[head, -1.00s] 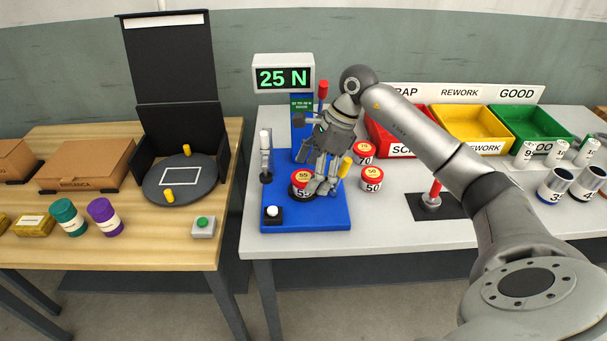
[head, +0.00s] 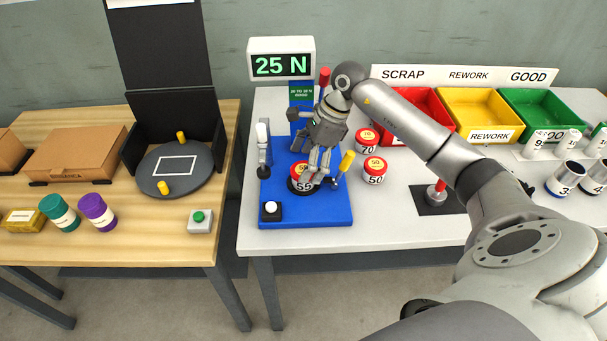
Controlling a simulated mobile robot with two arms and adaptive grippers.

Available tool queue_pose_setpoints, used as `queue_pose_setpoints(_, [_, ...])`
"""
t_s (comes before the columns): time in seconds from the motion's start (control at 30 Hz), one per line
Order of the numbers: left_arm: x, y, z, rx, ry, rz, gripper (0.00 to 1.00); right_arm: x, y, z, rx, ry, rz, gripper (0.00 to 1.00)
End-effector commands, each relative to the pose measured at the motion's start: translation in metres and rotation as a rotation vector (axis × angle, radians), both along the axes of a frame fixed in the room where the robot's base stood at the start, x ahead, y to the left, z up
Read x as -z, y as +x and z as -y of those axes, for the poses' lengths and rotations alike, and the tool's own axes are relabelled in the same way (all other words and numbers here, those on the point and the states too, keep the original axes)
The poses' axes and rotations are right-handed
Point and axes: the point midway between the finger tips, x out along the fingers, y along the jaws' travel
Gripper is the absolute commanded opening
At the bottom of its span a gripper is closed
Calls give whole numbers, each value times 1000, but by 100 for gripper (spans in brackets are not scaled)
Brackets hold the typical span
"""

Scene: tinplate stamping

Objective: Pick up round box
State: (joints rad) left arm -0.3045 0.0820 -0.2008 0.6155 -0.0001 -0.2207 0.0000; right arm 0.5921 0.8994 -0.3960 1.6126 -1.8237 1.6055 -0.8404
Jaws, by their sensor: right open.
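The round box marked 55 (head: 302,184), with a red and yellow lid, sits on the blue press base (head: 320,216) at the middle of the white table. My right gripper (head: 314,178) is open, pointing down, with its fingers at the right side of this box. Whether the fingers touch it I cannot tell. Two more round boxes, marked 50 (head: 375,173) and 70 (head: 366,141), stand on the table to the right of the blue base. My left gripper is not in view.
A display reading 25 N (head: 281,66) stands behind the base. A yellow-tipped lever (head: 346,161) is close right of my gripper. Red (head: 403,106), yellow (head: 478,108) and green (head: 541,112) bins stand behind. A red-knobbed stand (head: 437,196) is to the right.

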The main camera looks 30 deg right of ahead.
Motion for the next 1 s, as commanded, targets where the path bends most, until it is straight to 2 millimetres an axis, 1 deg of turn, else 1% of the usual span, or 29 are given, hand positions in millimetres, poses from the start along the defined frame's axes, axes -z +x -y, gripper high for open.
queue_pose_setpoints(0.03, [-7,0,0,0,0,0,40,4,-2,-3,-1,3,-3,83])
queue_pose_setpoints(0.2, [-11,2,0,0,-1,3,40,23,2,-10,0,3,1,83])
queue_pose_setpoints(0.3, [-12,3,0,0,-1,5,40,27,2,-10,0,1,2,83])
queue_pose_setpoints(0.47, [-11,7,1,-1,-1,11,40,28,2,-10,0,1,1,83])
queue_pose_setpoints(0.5, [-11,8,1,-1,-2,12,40,28,2,-10,0,1,1,82])
queue_pose_setpoints(0.87, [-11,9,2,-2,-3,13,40,27,3,-10,0,1,1,36])
queue_pose_setpoints(0.9, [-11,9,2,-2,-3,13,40,27,3,-10,1,1,2,33])
queue_pose_setpoints(1.0, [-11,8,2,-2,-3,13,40,27,3,-10,1,1,2,32])
